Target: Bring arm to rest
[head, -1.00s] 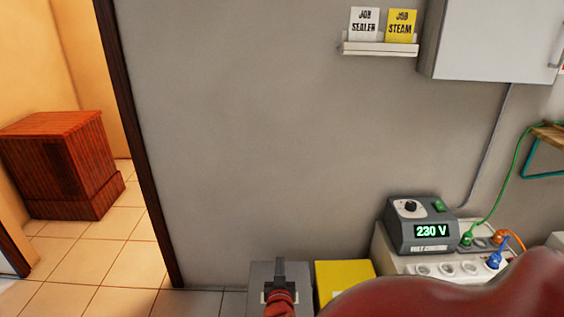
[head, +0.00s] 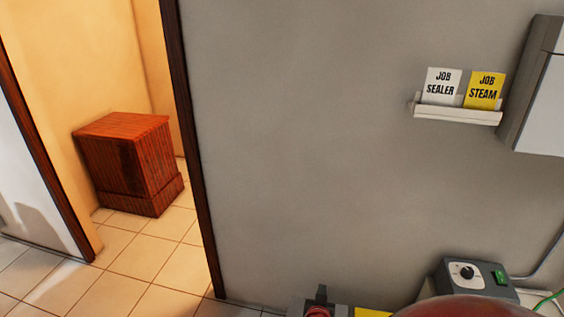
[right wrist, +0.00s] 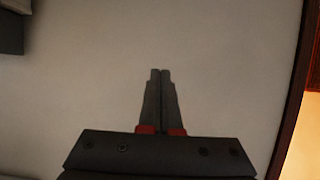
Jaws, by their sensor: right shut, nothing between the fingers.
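My right gripper (head: 321,294) shows at the bottom of the head view, low in front of the grey wall. In the right wrist view my right gripper (right wrist: 160,72) has its two dark fingers together, with nothing between them. It points at a bare pale wall. Part of my red right arm (head: 470,308) shows at the bottom right of the head view. My left gripper is not in view.
A grey control box (head: 470,278) stands at the bottom right, with a yellow item (head: 372,312) beside it. A shelf (head: 458,113) holds the job cards. A wooden cabinet (head: 130,165) stands through the doorway at left. The middle wall is bare.

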